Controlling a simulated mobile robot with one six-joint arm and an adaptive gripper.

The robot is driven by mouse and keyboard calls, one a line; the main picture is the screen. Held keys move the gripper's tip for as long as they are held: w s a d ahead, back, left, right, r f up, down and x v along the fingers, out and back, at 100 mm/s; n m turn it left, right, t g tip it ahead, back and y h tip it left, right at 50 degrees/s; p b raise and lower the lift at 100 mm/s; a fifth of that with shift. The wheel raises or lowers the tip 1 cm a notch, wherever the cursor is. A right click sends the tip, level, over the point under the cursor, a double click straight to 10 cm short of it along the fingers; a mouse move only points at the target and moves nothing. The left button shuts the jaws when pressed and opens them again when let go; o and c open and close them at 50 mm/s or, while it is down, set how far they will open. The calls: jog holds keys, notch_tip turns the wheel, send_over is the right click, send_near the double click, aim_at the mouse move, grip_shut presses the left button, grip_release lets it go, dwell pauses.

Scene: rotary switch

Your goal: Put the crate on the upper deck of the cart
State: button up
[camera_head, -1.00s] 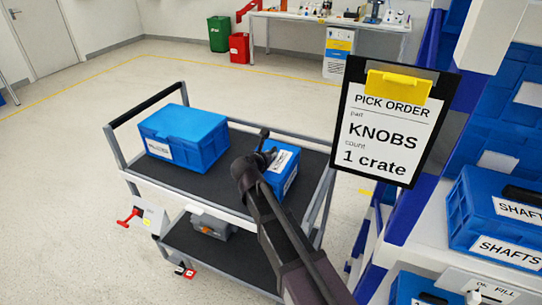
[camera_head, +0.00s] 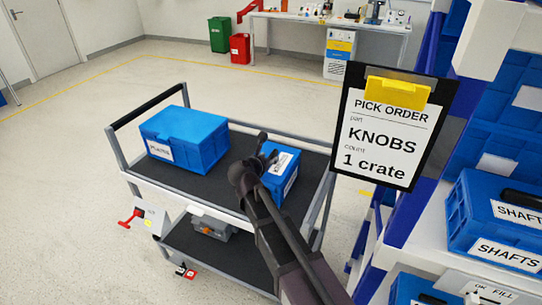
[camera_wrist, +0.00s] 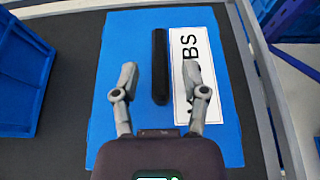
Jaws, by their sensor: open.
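A blue crate (camera_head: 286,182) rests on the dark upper deck (camera_head: 224,187) of the grey cart, at its right end. In the wrist view the crate's blue lid (camera_wrist: 125,40) carries a black bar handle (camera_wrist: 160,50) and a white label partly reading "BS". My gripper (camera_head: 267,148) is over this crate. In the wrist view my gripper (camera_wrist: 159,74) is open, with one finger on each side of the handle and gaps between them. It holds nothing. My arm hides part of the crate in the head view.
A larger blue crate (camera_head: 185,138) stands on the deck's left. The lower deck holds a grey box (camera_head: 211,228). A pick order board (camera_head: 383,135) reads "KNOBS, 1 crate". The shelf at right holds a crate (camera_head: 500,220) labelled SHAFTS.

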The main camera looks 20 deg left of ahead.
jog(key=p+v, duration=0.3)
jog(key=v, duration=0.7)
jog(key=shift+s+f, duration=0.1)
dwell(0.5)
